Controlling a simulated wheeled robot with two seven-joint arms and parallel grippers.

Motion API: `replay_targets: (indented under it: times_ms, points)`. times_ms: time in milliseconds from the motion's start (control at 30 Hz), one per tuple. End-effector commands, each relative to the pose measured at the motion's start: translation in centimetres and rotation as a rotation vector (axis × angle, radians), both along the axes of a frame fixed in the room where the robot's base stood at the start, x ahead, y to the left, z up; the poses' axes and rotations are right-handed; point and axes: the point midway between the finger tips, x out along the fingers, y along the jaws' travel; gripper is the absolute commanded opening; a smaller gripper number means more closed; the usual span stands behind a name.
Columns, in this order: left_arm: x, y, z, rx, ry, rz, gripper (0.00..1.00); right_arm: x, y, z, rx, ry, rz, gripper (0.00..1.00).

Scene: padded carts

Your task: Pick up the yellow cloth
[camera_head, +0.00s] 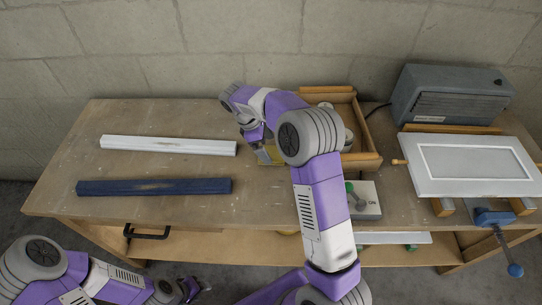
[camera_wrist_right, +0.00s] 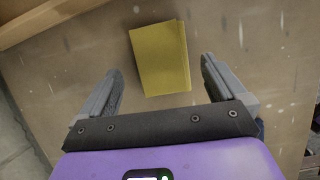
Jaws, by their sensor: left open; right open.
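The yellow cloth (camera_wrist_right: 160,58) lies flat and folded on the wooden workbench. In the head view the cloth (camera_head: 273,156) is partly hidden by my right gripper (camera_head: 262,150). In the right wrist view my right gripper (camera_wrist_right: 160,70) is open and empty, with one finger on each side of the cloth's near part. The fingers look apart from the cloth, and their height above it is hard to tell. My left gripper (camera_head: 190,289) is open at the bottom left of the head view, in front of and below the bench top, far from the cloth.
A white bar (camera_head: 168,145) and a dark blue bar (camera_head: 155,187) lie on the bench's left half. A wooden crate (camera_head: 368,160) stands behind my right arm. A switch box (camera_head: 364,201), a grey heater (camera_head: 450,96) and a white panel (camera_head: 475,162) are on the right.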

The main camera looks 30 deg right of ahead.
Motion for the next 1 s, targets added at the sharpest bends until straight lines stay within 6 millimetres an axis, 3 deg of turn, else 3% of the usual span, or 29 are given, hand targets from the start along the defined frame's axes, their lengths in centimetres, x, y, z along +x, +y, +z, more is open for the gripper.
replay_targets:
  times_ms: [33, 200, 467, 867, 1000]
  points:
    - [0.0, 0.0, -0.9, 0.000, 0.000, 0.000, 0.43, -0.4, -0.2, -1.2, 0.000, 0.001, 0.000, 0.98]
    - [0.0, 0.0, -1.5, 0.000, -0.001, 0.000, 0.43, -0.8, -0.8, -2.9, 0.000, 0.000, -0.001, 0.98]
    - [0.0, 0.0, -1.4, 0.000, -0.001, 0.000, 0.43, -0.8, -0.9, -3.0, 0.001, -0.001, -0.001, 0.98]
    - [0.0, 0.0, -1.4, 0.000, -0.001, 0.000, 0.43, -0.8, -0.9, -3.0, 0.001, -0.001, -0.001, 0.40]
    - [0.0, 0.0, -1.5, 0.000, -0.001, 0.000, 0.43, -0.8, -0.9, -3.1, 0.001, 0.000, 0.000, 0.38]
